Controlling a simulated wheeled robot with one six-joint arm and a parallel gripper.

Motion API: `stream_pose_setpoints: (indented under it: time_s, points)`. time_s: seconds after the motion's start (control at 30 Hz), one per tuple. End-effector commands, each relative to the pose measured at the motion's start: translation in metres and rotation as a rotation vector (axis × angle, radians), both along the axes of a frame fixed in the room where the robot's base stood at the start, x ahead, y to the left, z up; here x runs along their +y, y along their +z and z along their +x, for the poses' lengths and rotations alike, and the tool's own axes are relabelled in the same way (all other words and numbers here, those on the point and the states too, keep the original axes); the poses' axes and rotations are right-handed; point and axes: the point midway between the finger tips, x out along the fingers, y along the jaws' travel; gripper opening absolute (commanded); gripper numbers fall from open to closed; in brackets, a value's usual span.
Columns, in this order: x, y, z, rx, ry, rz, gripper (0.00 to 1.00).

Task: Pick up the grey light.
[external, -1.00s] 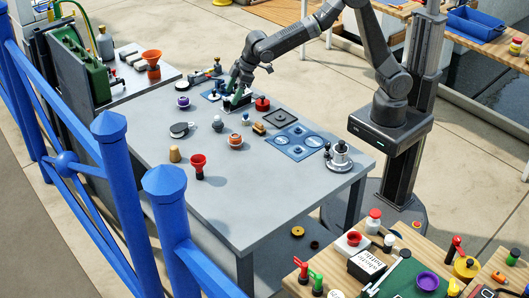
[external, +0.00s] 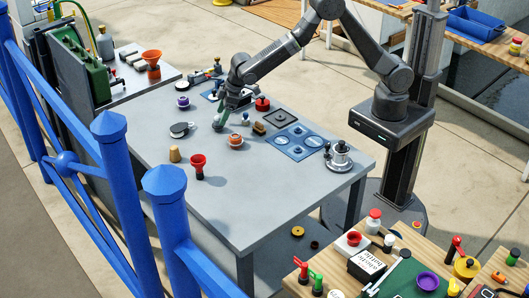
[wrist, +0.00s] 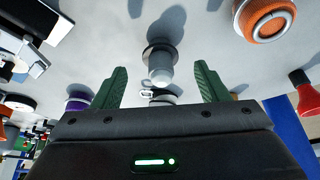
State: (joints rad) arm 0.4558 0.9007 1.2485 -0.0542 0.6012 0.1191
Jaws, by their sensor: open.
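The grey light (external: 217,126) stands on the grey table, a small rounded grey piece largely hidden by my gripper in the external view. In the wrist view the grey light (wrist: 160,62) is in line with the gap between my fingers, with a dark collar and a pale rounded end. My gripper (external: 221,117) is low over the table right at the light. In the wrist view my gripper (wrist: 160,85) has its two green fingers wide apart, one on each side of the light, with clear space between. Contact is not visible.
An orange-ringed round piece (external: 235,141) stands close to the right, also in the wrist view (wrist: 270,18). A black-and-white piece (external: 179,130) lies to the left. A blue plate (external: 313,142) is farther right. The table's front right is clear.

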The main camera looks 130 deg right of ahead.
Motion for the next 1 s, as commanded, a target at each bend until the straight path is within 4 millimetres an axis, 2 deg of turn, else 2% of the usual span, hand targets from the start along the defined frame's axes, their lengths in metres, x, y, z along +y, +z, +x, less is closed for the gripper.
stream_pose_setpoints:
  time_s: [0.33, 0.63, 0.67, 0.9, 1.0]
  points:
    - [-0.01, -0.033, 0.017, 0.002, 0.0, 0.001, 0.68]
    - [-0.011, -0.037, 0.019, 0.0, 0.0, 0.0, 0.68]
    - [-0.011, -0.037, 0.019, 0.0, 0.0, 0.0, 0.66]
    - [-0.011, -0.037, 0.019, 0.0, 0.0, 0.0, 0.19]
    - [-0.011, -0.037, 0.019, 0.0, 0.0, 0.0, 0.19]
